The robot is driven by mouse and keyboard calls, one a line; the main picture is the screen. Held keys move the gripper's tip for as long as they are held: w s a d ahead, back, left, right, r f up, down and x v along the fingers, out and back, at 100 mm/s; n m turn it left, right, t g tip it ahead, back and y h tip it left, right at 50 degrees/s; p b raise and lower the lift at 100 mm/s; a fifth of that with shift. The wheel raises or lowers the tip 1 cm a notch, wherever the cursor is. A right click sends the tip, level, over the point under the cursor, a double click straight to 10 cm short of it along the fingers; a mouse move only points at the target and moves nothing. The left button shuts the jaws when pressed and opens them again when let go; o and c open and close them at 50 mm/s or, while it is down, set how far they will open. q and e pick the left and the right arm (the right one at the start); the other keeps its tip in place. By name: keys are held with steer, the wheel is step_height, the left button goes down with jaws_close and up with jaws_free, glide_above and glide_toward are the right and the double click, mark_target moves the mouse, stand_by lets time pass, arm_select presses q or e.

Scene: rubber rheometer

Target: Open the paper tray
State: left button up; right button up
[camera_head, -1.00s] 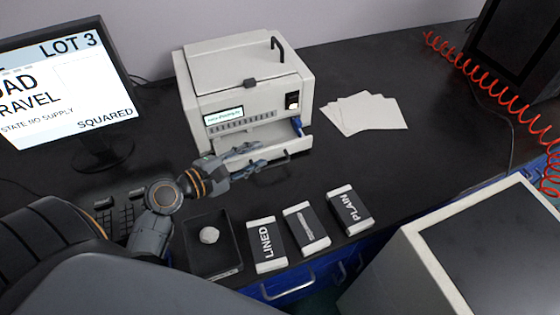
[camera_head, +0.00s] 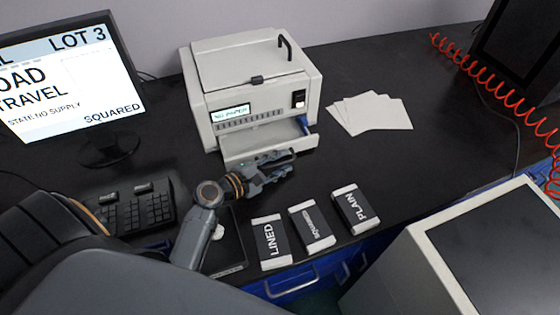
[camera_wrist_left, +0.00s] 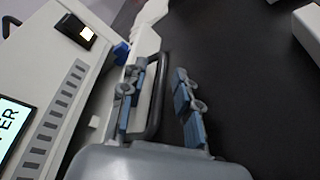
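The white printer (camera_head: 250,85) stands at the back of the dark bench. My left gripper (camera_head: 284,163) is at the tray's front. In the left wrist view, its two fingers (camera_wrist_left: 160,98) are apart, with the dark tray handle (camera_wrist_left: 157,108) between them. A gap shows between the handle and the right-hand finger; contact on the other side is unclear. My right gripper is in neither view.
Packs marked LINED (camera_head: 271,242), SQUARED (camera_head: 312,226) and PLAIN (camera_head: 351,208) lie at the bench's front edge. Loose white sheets (camera_head: 370,113) lie right of the printer. A monitor (camera_head: 70,80) and keyboard (camera_head: 135,210) are at left.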

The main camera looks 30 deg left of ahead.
arm_select(q)
jaws_close()
steer(key=s+d, duration=0.1)
steer(key=s+d+p, duration=0.1)
steer(key=s+d, duration=0.1)
steer(key=shift+s+d, duration=0.1)
steer(key=shift+d, duration=0.2)
jaws_free()
